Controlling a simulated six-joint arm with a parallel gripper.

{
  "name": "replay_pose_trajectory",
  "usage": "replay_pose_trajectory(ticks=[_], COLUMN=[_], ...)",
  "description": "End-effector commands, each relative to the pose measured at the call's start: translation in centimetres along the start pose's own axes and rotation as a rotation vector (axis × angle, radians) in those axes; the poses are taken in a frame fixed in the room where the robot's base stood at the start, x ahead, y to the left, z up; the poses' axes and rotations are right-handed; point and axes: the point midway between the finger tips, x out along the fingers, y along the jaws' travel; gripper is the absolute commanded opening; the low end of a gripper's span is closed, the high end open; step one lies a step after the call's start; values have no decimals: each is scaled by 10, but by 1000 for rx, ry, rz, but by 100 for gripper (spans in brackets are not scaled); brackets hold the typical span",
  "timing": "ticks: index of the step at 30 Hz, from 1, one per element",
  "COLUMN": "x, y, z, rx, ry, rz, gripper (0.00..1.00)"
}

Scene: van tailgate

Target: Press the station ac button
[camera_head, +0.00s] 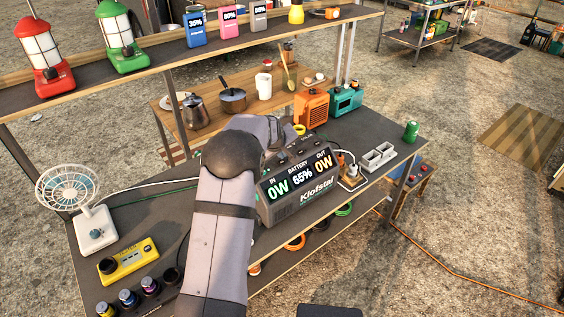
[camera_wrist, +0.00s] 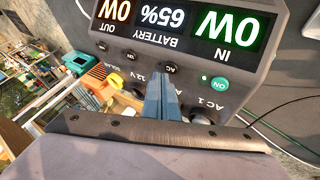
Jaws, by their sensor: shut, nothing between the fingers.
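The power station (camera_head: 290,205) is a dark grey box on the workbench, its screen reading IN 0W, BATTERY 65% and OUT 0W. In the wrist view the station (camera_wrist: 285,18) appears upside down. Its dark button marked AC (camera_wrist: 170,68) sits near the middle of the panel, with a teal ON button (camera_wrist: 219,83) and a small lit green light to its right. My gripper (camera_wrist: 166,78) is shut and empty, its blue-grey fingertips right at the AC button. I cannot tell whether they touch it. In the head view my arm hides the gripper.
Sockets marked AC 1 and 12 V lie beside my fingers. A shelf with lanterns (camera_head: 122,40) runs behind.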

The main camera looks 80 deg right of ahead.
Motion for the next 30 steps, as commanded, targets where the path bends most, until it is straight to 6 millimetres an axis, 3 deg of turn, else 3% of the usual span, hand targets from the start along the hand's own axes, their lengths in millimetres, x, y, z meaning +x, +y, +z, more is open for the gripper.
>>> replay_pose_trajectory(ticks=[30], x=[7], y=[-4], z=[4], rx=[0], ry=[0], rz=[0], gripper=[0])
